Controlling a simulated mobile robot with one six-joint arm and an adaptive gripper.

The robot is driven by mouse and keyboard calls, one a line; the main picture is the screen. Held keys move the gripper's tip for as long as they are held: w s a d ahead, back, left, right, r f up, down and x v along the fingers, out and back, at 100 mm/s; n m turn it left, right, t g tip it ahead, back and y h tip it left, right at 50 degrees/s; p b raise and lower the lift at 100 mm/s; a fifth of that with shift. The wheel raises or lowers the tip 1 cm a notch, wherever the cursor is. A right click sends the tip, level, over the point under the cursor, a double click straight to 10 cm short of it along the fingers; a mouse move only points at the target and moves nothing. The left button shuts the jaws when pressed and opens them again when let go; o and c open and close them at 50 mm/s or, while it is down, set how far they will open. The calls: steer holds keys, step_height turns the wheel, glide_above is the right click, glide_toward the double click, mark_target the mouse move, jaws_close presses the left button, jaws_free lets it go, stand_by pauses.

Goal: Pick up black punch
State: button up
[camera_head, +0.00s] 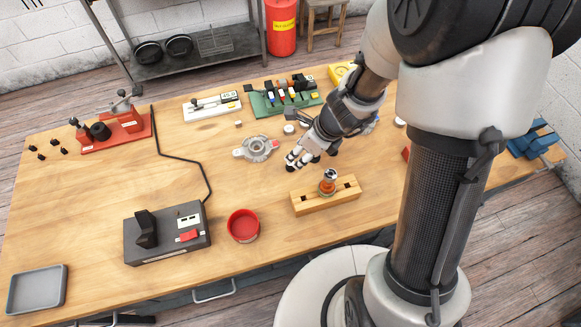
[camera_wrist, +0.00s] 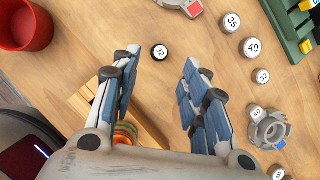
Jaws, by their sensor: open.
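In the wrist view, a small round black piece with a white top marked 32 (camera_wrist: 159,52) stands on the wooden table, between the fingertips of my gripper (camera_wrist: 160,64) in the picture. It is the closest match for the black punch; the frames do not confirm its kind. The fingers are apart and nothing is held. In the head view, my gripper (camera_head: 301,160) points down over the table, right of the grey housing (camera_head: 256,147) and behind the wooden block (camera_head: 310,204). The black piece cannot be made out there, likely hidden by my gripper.
White-topped discs marked 35 (camera_wrist: 231,22) and 40 (camera_wrist: 252,47) lie to the right. A green rack (camera_head: 262,106) stands behind, a red bowl (camera_head: 243,226) in front. A copper-coloured part (camera_head: 327,187) stands on the block.

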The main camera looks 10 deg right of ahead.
mark_target(292, 163)
steer(key=b+x, duration=0.1)
steer(key=x, duration=0.2)
steer(key=shift+w+a+f, duration=0.1)
steer(key=shift+a+f, duration=0.05)
steer(key=shift+f, duration=0.15)
steer(key=b+x, duration=0.3)
steer(key=x, duration=0.2)
steer(key=shift+f+b, duration=0.1)
steer(key=shift+b, duration=0.3)
jaws_close()
